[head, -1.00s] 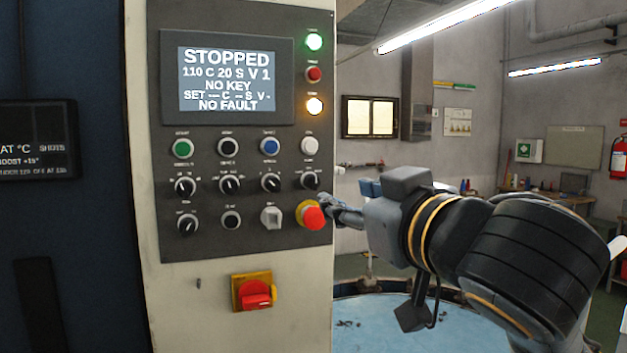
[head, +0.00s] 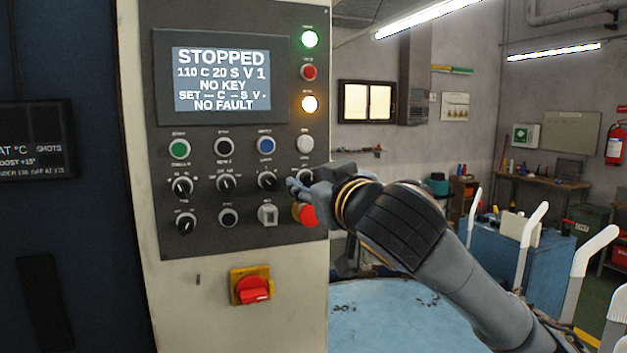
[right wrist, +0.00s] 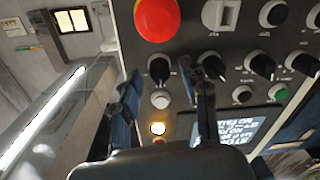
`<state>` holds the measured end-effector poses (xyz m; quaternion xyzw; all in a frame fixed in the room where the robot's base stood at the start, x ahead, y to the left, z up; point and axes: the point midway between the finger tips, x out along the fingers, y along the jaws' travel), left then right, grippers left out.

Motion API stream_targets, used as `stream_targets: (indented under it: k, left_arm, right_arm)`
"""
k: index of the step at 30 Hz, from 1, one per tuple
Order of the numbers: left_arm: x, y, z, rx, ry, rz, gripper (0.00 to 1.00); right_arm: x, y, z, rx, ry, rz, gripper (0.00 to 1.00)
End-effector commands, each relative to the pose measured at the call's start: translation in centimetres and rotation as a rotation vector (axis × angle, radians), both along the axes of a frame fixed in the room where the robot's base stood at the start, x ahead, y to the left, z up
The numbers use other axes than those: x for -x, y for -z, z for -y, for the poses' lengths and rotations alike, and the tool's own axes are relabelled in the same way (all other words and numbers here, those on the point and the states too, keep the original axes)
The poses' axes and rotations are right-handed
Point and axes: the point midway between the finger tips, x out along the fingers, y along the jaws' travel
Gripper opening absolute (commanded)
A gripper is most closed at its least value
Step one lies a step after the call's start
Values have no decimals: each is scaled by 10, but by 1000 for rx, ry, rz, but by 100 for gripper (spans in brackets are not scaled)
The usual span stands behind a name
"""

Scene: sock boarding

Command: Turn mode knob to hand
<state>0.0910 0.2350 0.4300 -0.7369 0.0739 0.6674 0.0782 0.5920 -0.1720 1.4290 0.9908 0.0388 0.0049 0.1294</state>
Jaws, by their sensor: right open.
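The control panel (head: 240,215) fills the front of the cabinet, with a row of black rotary knobs whose labels are too small to read. My right gripper (head: 295,186) is at the panel's right side, open. It partly covers the rightmost knob (head: 306,175) of the upper row. In the right wrist view, where the panel appears upside down, that knob (right wrist: 158,68) shows between the two open fingers, not gripped. The neighbouring knob (right wrist: 212,66) is close beside one finger. I cannot tell which knob is the mode knob. My left gripper is out of view.
The red emergency stop (head: 308,214) sits just below my right gripper and also shows in the right wrist view (right wrist: 158,18). The display (head: 221,80) reads STOPPED, NO KEY. A red-and-yellow switch (head: 251,286) is lower down. A blue round surface (head: 390,310) lies at the right.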

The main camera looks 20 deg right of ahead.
Motion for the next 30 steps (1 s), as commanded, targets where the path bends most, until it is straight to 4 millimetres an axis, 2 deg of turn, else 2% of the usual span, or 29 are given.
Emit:
stream_targets:
  k: [1,6,7,20,30]
  left_arm:
    - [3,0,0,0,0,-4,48]
    - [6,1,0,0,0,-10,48]
    - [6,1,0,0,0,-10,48]
    - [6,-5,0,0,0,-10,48]
    - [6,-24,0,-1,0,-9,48]
  right_arm:
    - [0,0,0,0,0,0,39]
    - [0,0,0,0,0,0,4]
    - [0,0,0,0,0,0,0]
    - [0,-2,0,67,0,2,0]
    - [0,-3,0,320,1,10,0]
